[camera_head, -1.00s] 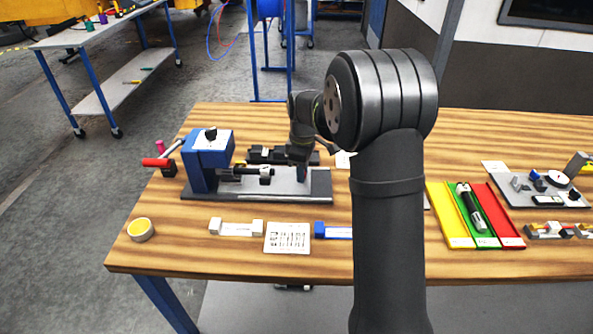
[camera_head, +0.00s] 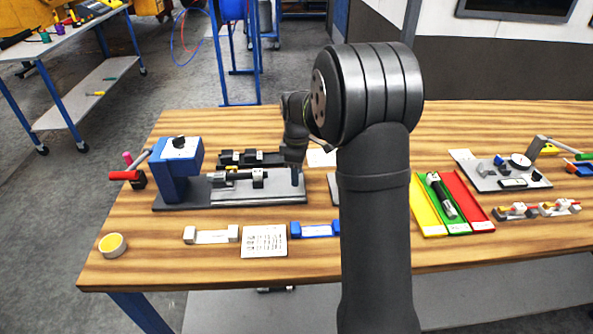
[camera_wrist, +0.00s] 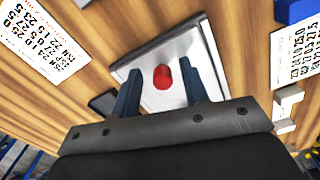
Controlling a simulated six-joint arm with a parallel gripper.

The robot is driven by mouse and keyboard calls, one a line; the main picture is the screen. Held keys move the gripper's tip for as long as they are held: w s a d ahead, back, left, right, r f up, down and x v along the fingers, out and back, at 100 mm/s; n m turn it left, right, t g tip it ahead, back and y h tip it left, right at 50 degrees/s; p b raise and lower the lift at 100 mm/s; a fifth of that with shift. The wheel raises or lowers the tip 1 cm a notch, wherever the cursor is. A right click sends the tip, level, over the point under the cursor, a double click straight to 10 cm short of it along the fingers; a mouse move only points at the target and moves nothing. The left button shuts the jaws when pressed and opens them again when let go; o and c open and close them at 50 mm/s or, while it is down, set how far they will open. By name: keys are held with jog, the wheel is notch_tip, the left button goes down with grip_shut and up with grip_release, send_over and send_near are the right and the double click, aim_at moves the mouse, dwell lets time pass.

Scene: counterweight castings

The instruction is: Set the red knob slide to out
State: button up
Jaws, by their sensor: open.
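The red knob (camera_wrist: 162,77) shows in the wrist view on a pale silver plate (camera_wrist: 195,48), which lies on the wooden table. My gripper (camera_wrist: 161,67) is open, with one dark finger on each side of the knob in the picture. Whether the fingers are level with the knob or above it, I cannot tell. The markings for the slide's positions cannot be made out. In the head view my arm hides the knob, and only a sliver of a grey plate (camera_head: 334,189) shows beside the arm.
A blue clamp block (camera_head: 176,165) with a red-handled lever (camera_head: 124,175) stands at the left. A number card (camera_head: 264,241) and blue block (camera_head: 316,230) lie in front. Yellow, green and red trays (camera_head: 469,202) are right of my arm. The table's front strip is mostly bare.

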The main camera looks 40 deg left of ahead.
jog(key=shift+r, duration=0.1)
notch_tip(320, 180, up, 17)
jog(key=shift+r, duration=0.15)
dwell(0.7)
notch_tip(320, 180, down, 18)
jog(key=shift+r, duration=0.2)
jog(key=shift+s+a, duration=0.1)
dwell(0.5)
